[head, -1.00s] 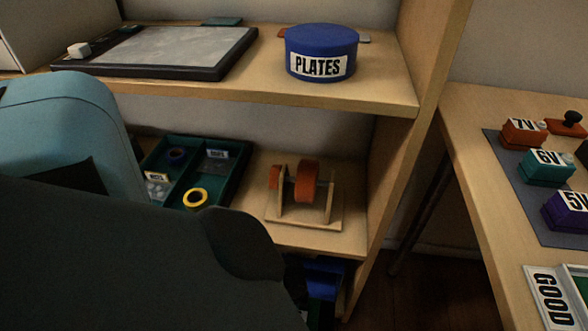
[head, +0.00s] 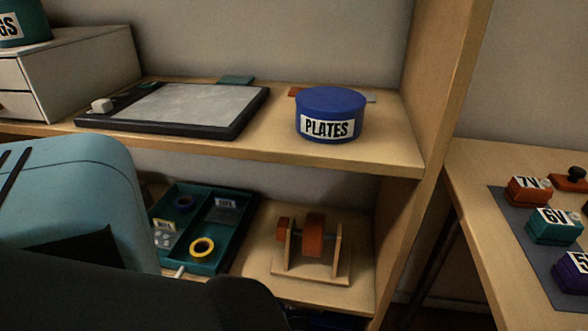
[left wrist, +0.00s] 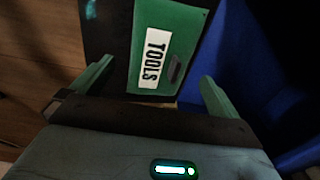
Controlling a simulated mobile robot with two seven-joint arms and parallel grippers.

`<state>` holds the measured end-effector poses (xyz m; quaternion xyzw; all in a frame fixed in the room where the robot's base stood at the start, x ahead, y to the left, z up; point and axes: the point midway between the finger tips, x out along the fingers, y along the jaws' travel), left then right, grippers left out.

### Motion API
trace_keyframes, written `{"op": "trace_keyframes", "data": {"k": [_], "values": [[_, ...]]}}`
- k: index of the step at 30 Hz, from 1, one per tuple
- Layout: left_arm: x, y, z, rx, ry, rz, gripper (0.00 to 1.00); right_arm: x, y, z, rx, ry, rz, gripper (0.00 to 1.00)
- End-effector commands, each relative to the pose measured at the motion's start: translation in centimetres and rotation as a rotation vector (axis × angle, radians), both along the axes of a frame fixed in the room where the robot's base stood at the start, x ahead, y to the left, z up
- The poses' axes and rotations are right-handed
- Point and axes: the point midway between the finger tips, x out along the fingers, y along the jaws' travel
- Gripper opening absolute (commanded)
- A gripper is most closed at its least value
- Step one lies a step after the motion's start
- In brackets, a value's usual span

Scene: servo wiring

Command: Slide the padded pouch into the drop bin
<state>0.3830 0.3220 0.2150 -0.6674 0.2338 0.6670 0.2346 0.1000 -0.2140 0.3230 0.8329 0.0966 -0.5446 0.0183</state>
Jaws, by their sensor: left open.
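I cannot make out a padded pouch for certain in either view. In the left wrist view, my left gripper (left wrist: 152,82) is open, with its two green fingers spread and nothing visible between them. Beyond the fingers is a green panel (left wrist: 196,40) with a white TOOLS label and a dark handle, set against a dark surface. A large blue surface (left wrist: 248,60) lies to the right of it; whether it belongs to the drop bin I cannot tell. In the head view my left arm covers the lower left and its gripper is out of sight. My right gripper is not in view.
The upper shelf (head: 385,155) holds a dark-framed board (head: 185,106), a blue PLATES tin (head: 330,104) and a white drawer unit (head: 85,72). Below are a teal divided tray (head: 236,240) and a wooden spool stand (head: 312,268). A side table (head: 470,205) carries labelled blocks.

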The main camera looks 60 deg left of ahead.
Motion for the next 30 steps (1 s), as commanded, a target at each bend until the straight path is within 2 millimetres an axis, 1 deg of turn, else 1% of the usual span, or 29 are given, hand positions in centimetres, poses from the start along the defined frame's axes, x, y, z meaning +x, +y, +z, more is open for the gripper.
{"op": "trace_keyframes", "data": {"k": [1,3,6,9,14,20,26,29,30], "values": [[0.1,0.0,1.5,0.000,-0.005,0.000,1.00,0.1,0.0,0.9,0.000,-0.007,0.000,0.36],[0.2,0.0,2.6,0.001,-0.006,0.000,1.00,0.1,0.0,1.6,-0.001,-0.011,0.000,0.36],[0.1,0.0,4.0,0.000,-0.004,0.000,1.00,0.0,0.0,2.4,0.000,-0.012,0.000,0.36],[0.1,0.0,4.9,0.000,-0.004,0.001,1.00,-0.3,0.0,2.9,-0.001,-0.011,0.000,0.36],[0.0,0.0,5.4,-0.001,-0.001,0.001,1.00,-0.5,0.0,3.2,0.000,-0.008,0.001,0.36],[0.0,0.0,5.4,0.000,0.000,0.001,1.00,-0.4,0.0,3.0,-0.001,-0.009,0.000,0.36],[0.0,0.0,5.4,0.000,0.000,0.001,1.00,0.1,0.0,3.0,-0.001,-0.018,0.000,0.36],[-0.3,-0.3,5.7,-0.005,-0.005,0.002,1.00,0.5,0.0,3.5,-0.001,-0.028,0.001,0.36],[-0.6,-0.6,6.1,-0.010,-0.010,0.004,1.00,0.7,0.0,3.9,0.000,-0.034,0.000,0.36]]}}
